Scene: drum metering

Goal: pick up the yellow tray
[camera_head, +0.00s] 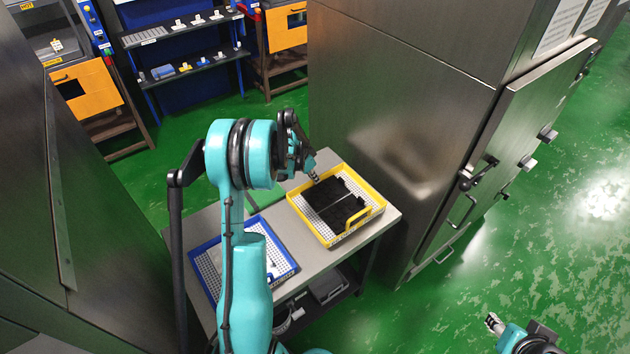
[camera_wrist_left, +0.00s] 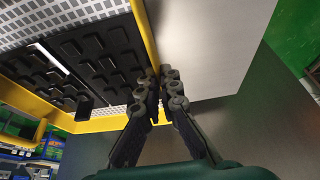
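The yellow tray (camera_head: 291,203) sits on a grey table. It has a white perforated floor, black pieces with raised blocks in it, and a yellow handle (camera_head: 374,211) on its front right side. My left gripper (camera_head: 314,178) is at the tray's back left rim and points down. In the left wrist view the fingertips (camera_wrist_left: 159,88) are close together over the yellow rim (camera_wrist_left: 149,40). I cannot tell whether they pinch it or only hover by it. My right gripper (camera_head: 493,322) is at the lower right, far from the table, and its fingers are too small to judge.
A blue-rimmed tray (camera_head: 288,257) lies on the table (camera_head: 389,213) to the left, partly behind my arm. A tall steel cabinet (camera_head: 400,120) stands close to the table's right. Blue shelves (camera_head: 185,50) stand at the back. The green floor on the right is open.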

